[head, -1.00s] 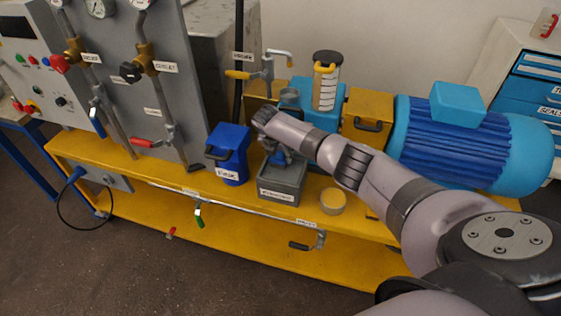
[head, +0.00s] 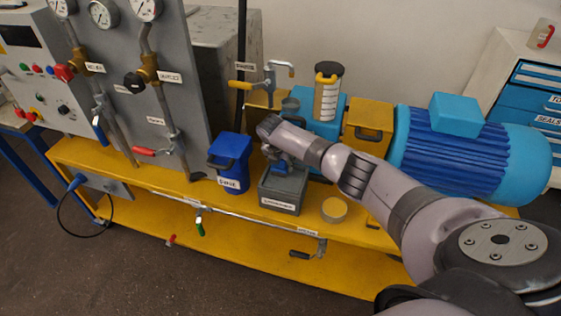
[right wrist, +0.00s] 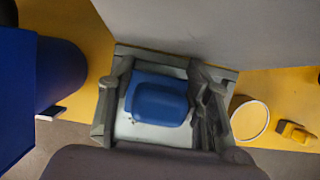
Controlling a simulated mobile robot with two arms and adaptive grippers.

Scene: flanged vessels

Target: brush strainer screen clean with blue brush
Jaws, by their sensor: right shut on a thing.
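My right gripper (right wrist: 163,103) is shut on a blue thing (right wrist: 158,100), which looks like the brush. In the head view the gripper (head: 280,162) points down over a small grey open box (head: 282,204) with a label on its front. The blue brush (head: 284,165) shows only partly there, at or just above the box opening; I cannot tell whether it touches anything inside. A round, shallow tan disc (head: 334,210) with a pale rim lies on the yellow bench to the right of the box. It may be the strainer screen. My left gripper is out of view.
A blue bin (head: 231,163) with a handle stands just left of the grey box. A blue motor (head: 465,150) and a clear cylinder (head: 326,92) stand behind. Panel pipes and valves (head: 160,75) are at left. The yellow bench (head: 130,178) has bare room along its front.

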